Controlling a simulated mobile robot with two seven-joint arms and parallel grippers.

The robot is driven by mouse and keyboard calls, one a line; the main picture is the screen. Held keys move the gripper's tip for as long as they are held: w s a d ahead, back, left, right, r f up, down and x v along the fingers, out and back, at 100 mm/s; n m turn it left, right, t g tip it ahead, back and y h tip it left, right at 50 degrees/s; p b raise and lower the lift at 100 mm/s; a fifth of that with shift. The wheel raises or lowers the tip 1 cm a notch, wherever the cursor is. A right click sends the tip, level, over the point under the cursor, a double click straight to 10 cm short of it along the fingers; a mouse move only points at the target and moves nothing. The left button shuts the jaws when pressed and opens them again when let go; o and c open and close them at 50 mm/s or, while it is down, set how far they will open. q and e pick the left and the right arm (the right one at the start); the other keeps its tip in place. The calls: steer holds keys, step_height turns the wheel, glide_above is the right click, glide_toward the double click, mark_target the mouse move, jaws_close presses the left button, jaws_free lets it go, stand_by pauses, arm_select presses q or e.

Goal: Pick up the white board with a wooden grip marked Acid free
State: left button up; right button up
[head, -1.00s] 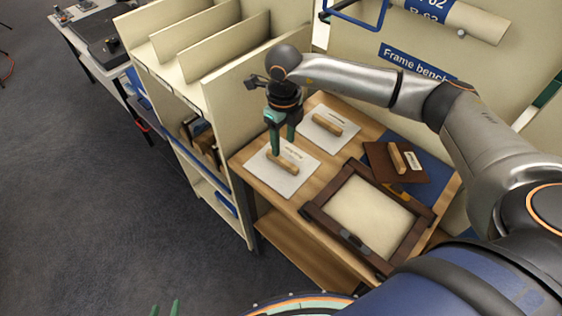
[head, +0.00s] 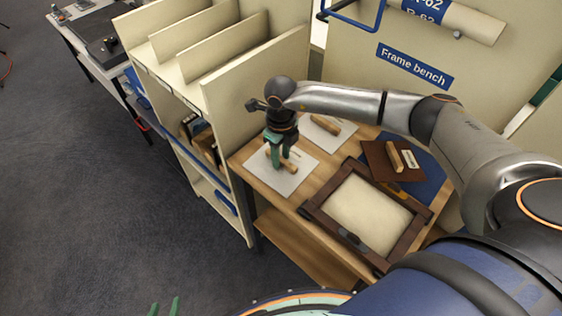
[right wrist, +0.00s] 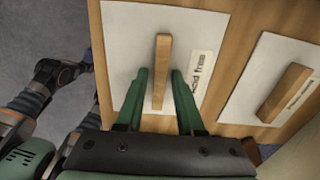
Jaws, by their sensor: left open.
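The white board (head: 262,182) marked Acid free lies flat at the left end of the wooden bench top, with a wooden grip (head: 289,166) across its middle. In the right wrist view the board (right wrist: 125,35) shows its Acid free label beside the grip (right wrist: 163,60). My right gripper (head: 279,168) is down over this board. In the right wrist view its green fingers (right wrist: 162,95) are open, one on each side of the grip, with gaps visible. My left gripper (head: 165,307) is open and empty at the bottom edge of the head view, away from the bench.
A second white board (head: 338,136) with a wooden grip lies close behind. A brown board (head: 382,172) with a grip lies on a blue sheet (head: 427,175). A dark wooden frame (head: 322,216) lies nearer. A cream divider rack (head: 262,80) stands tall just left of the bench.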

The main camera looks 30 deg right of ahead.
jaws_close()
steer(key=shift+r, duration=0.1)
stand_by(0.4)
